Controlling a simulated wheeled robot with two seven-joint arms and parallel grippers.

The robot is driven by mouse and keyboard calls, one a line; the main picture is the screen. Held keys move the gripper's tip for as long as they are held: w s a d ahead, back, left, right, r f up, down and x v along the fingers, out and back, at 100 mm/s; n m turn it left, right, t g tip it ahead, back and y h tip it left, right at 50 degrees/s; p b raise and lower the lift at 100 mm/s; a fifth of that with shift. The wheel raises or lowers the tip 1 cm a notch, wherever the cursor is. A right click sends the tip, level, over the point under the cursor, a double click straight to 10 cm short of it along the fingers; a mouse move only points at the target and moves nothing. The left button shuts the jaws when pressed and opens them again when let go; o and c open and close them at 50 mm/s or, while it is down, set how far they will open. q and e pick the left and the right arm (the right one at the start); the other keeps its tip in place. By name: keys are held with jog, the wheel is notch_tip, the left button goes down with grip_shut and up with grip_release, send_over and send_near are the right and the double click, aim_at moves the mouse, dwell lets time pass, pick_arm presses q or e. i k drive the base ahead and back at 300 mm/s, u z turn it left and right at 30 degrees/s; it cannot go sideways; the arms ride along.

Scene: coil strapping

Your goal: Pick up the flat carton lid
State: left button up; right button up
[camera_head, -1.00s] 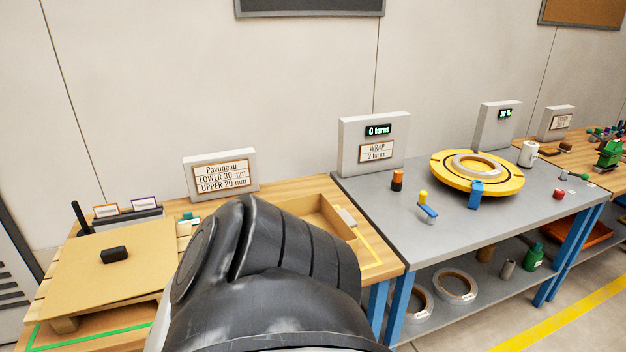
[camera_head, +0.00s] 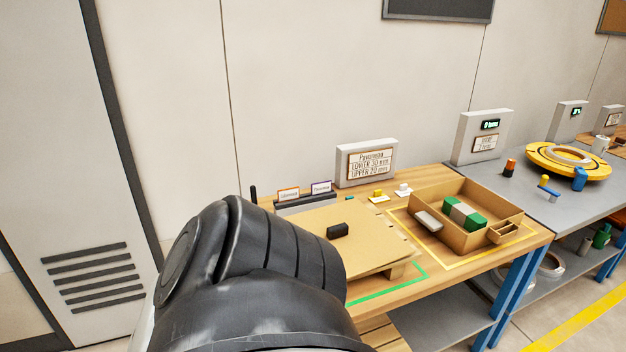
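The flat carton lid (camera_head: 372,248) is a tan cardboard sheet with a small black block-shaped handle (camera_head: 338,230) on top. It lies flat on a low wooden support at the left part of the wooden bench. One of my black arm links stands large in the foreground and hides the lid's left and near part. Neither gripper's fingers show in the view, so whether anything is held cannot be seen.
An open carton (camera_head: 460,241) with green and grey items stands right of the lid, inside yellow tape. A label holder (camera_head: 305,201) and a sign (camera_head: 366,162) stand behind. A grey table (camera_head: 520,199) with a yellow turntable (camera_head: 567,161) is further right. A grey cabinet (camera_head: 80,180) is left.

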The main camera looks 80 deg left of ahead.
aim_at(365, 244)
jog(key=u, duration=1.6)
